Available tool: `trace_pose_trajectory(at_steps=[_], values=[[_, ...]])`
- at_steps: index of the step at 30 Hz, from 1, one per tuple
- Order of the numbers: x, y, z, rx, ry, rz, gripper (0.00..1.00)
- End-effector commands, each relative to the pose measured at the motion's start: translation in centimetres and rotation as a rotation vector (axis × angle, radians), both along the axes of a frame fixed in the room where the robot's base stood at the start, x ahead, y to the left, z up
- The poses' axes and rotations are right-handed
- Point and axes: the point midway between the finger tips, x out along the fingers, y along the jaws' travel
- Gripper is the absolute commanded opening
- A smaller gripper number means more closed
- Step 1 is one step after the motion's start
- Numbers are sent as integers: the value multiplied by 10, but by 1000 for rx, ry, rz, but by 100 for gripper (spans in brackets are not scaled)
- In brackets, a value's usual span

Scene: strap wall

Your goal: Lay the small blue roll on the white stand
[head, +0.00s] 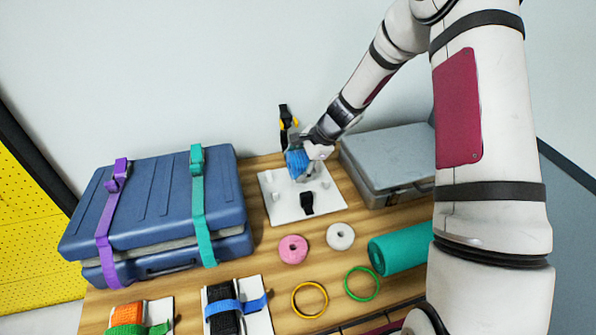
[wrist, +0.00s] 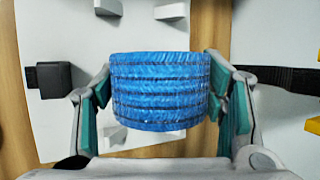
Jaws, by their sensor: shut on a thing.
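The small blue ribbed roll (head: 298,163) is held in my gripper (head: 303,153) over the white stand. In the wrist view the roll (wrist: 160,88) lies between the two fingers of my gripper (wrist: 160,100), one at each end. The white stand (head: 284,213) is a flat board with small white blocks and a black piece near its front edge. In the wrist view the board (wrist: 62,125) shows behind the roll, with white blocks around it. The roll hides part of the stand, and I cannot tell the gap between them.
A blue strapped case (head: 160,200) stands left and a grey case (head: 385,160) right. A pink ring (head: 293,249), white ring (head: 340,236) and green roll (head: 398,250) lie in front. A black strap (head: 284,117) stands behind the stand.

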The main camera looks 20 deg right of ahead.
Motion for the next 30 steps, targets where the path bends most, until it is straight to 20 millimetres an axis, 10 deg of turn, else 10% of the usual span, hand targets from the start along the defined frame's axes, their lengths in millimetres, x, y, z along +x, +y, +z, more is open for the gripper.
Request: trace_pose_trajectory(at_steps=[19, 20, 22, 30], values=[[0, -1, -34, 0, 0, -1, 33], [0, 0, -34, 0, 0, -1, 69], [0, -1, -34, 0, 0, -1, 85], [0, 0, -34, 0, 0, -1, 85]])
